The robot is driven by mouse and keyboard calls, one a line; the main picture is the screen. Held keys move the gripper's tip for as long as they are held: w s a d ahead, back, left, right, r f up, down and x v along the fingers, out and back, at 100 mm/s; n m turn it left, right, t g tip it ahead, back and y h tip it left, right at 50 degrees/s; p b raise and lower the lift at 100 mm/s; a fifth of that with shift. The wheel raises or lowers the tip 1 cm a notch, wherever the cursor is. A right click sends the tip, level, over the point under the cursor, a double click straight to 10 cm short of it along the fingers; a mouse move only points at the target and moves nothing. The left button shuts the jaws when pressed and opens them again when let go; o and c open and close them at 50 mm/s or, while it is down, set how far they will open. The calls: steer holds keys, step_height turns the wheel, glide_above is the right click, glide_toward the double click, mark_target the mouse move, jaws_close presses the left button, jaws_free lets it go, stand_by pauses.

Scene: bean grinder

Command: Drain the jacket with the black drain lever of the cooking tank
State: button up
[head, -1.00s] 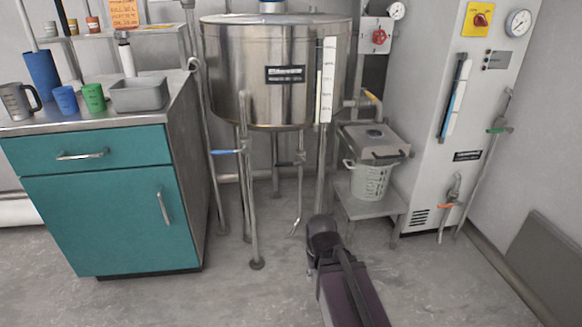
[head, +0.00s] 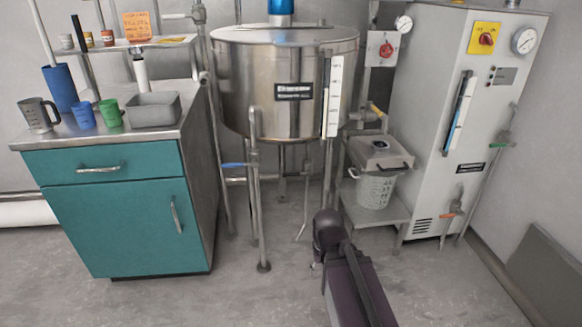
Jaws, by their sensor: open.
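The steel cooking tank (head: 250,90) stands on legs at the back centre, with a dark label plate on its front. I cannot pick out a black drain lever on it; the small pipework under the tank is too small to tell. A thin pipe (head: 304,205) hangs down below the tank toward the floor. A blue lever (head: 233,165) sits on the pipework at the tank's front left leg. My dark arm reaches up from the bottom edge, in front of the tank and right of its middle. My gripper cannot be made out.
A teal cabinet (head: 120,220) with cups on its steel top stands left. A low stand (head: 385,215) with a perforated bucket (head: 374,190) is right of the tank. A tall white cabinet (head: 430,120) stands further right. The floor (head: 220,295) in front is clear.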

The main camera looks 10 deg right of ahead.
step_height(320, 180, up, 4)
steer(key=p, duration=0.3)
steer(key=shift+r, duration=0.1)
stand_by(0.3)
